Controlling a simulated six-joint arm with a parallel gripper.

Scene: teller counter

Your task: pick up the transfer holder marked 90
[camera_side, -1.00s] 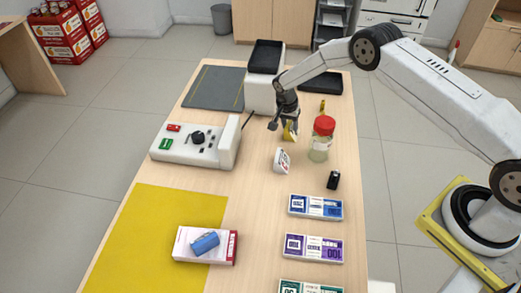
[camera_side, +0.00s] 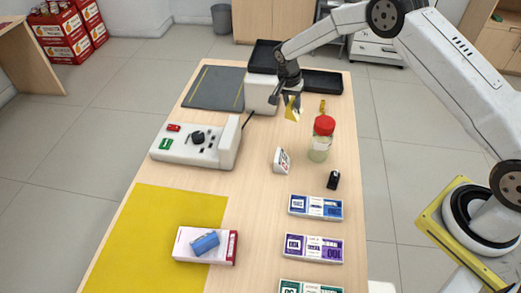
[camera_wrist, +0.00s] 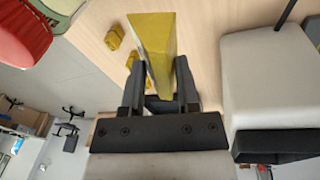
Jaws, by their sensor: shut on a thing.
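My gripper (camera_side: 291,97) is shut on a yellow wedge-shaped holder (camera_side: 294,108), held above the far part of the counter. In the wrist view the yellow holder (camera_wrist: 153,45) stands between the two fingers of my gripper (camera_wrist: 160,92), its pale side edge facing left. No number can be read on it, so I cannot tell whether it is marked 90. A white wedge-shaped holder (camera_side: 282,161) with red marking stands on the counter nearer the camera; its number is too small to read.
A jar with a red lid (camera_side: 321,138) stands right of the white holder, near a small black block (camera_side: 333,180). A white box (camera_side: 262,92) stands left of my gripper, with black trays (camera_side: 323,82) behind. Several labelled strips (camera_side: 315,207) lie at the front right.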

